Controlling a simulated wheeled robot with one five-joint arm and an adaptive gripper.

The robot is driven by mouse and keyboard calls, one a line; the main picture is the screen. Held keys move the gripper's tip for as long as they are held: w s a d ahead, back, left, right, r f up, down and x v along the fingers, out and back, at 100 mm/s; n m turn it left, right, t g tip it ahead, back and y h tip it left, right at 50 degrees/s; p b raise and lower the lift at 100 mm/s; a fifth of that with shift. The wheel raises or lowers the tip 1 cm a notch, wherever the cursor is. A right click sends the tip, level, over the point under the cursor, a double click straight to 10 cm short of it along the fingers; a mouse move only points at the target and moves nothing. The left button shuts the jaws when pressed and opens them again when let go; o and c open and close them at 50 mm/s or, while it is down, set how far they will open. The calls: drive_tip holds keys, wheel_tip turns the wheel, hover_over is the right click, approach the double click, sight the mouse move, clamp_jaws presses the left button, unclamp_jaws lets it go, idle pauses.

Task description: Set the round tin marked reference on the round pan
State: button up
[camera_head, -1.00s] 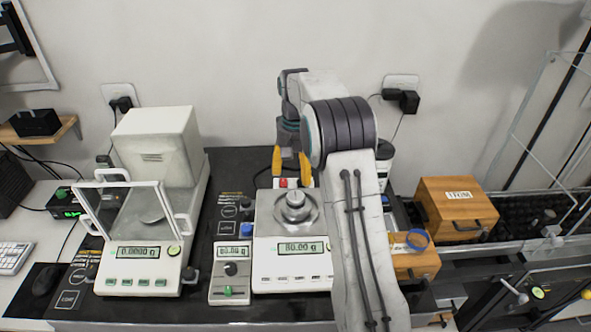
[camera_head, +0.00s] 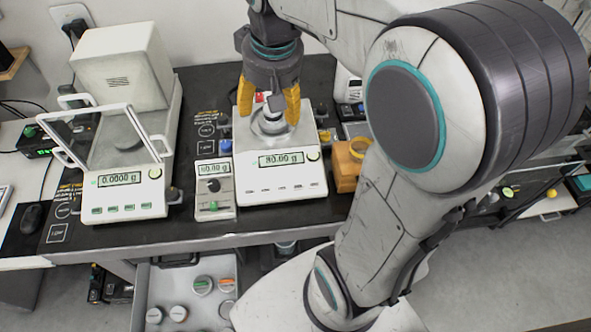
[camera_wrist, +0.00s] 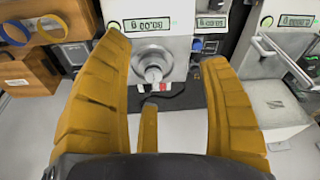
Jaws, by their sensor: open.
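My gripper (camera_head: 268,115) has yellow fingers, spread open, on either side of the middle balance's round pan (camera_head: 262,138) in the head view. A silvery metal piece stands on that pan (camera_head: 272,121); it also shows between the fingers in the wrist view (camera_wrist: 153,74), not gripped. The balance (camera_head: 293,190) reads 80.00 g. Several round tins lie in an open drawer below the bench: green-marked (camera_head: 202,285), orange-marked (camera_head: 226,284) and plain-looking grey ones (camera_head: 178,313). Their lettering is too small to read, so I cannot tell which is marked reference.
A glass-doored balance (camera_head: 125,200) stands at left, reading 0.0000 g. A small meter (camera_head: 214,190) stands beside the middle balance. A wooden box (camera_head: 345,177) with a yellow ring is at its right. The drawer (camera_head: 143,285) stands out below the bench front.

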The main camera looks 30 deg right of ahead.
drive_tip(key=s+a+f+n, duration=0.1)
drive_tip(key=s+f, duration=0.1)
drive_tip(key=s, duration=0.4)
drive_tip(key=s+a+f+t, duration=0.1)
drive_tip(key=s+f, duration=0.1)
drive_tip(key=s, duration=0.5)
drive_tip(key=shift+s+a+n+t, duration=0.2)
drive_tip(key=shift+a+n+t, duration=0.1)
drive_tip(key=shift+a+n, duration=0.1)
drive_tip(key=shift+f, duration=0.1)
idle(1.1)
